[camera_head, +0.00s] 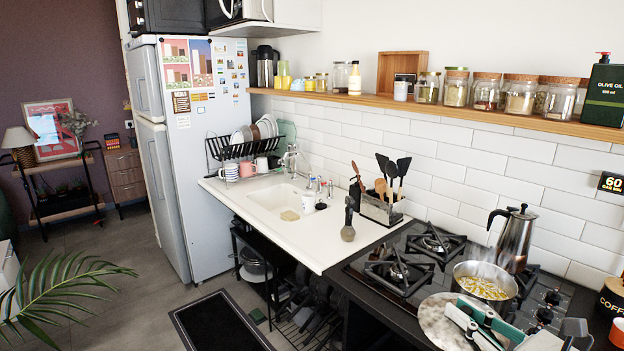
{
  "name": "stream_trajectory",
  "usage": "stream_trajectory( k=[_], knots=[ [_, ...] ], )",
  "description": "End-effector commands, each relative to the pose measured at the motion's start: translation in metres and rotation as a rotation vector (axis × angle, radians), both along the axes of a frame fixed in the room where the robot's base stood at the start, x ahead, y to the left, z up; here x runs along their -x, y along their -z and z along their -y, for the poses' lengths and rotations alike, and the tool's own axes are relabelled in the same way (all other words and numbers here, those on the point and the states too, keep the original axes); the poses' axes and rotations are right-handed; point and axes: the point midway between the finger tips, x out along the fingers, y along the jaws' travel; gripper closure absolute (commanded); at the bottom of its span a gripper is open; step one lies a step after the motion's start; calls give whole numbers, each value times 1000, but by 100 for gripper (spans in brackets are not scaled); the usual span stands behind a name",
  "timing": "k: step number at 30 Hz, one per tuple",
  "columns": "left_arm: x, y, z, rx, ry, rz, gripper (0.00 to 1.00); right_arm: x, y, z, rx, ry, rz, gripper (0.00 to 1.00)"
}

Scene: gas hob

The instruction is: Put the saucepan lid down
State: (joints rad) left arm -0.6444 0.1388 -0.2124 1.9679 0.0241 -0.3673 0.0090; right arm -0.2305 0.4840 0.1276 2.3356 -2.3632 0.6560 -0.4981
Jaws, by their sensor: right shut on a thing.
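The saucepan lid (437,318) is a round, pale, shiny disc at the bottom right of the head view, in front of the saucepan. My right gripper (476,318), with white and teal parts, is shut on the lid and covers its right side. The grip point on the lid is hidden. I cannot tell whether the lid touches the surface below. The steel saucepan (483,284) stands uncovered on the gas hob, with yellow food in steaming water. The black gas hob (357,270) runs below and left of the lid. My left gripper is not in view.
A steel coffee pot (513,240) stands behind the saucepan. Two burners (398,272) left of it are empty. A black coffee tin (612,297) is at the right edge. A utensil holder (380,208) stands by the wall. The white counter (310,250) left of the hob has bare room.

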Motion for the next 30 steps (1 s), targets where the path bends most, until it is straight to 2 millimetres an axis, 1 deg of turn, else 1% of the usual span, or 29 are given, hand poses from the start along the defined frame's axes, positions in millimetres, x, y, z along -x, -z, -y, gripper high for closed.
stream_trajectory(
  k=[1,3,6,10,21,30],
  knots=[
    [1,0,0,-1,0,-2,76,13,12,-8,0,-10,-5,100],
    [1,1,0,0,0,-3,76,26,23,-17,-1,-19,-4,100],
    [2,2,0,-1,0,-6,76,41,32,-26,1,-25,0,100],
    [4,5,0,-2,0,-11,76,52,39,-32,1,-26,2,100],
    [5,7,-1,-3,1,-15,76,55,41,-34,2,-26,4,100],
    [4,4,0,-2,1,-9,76,55,41,-34,2,-26,4,100]
  ],
)
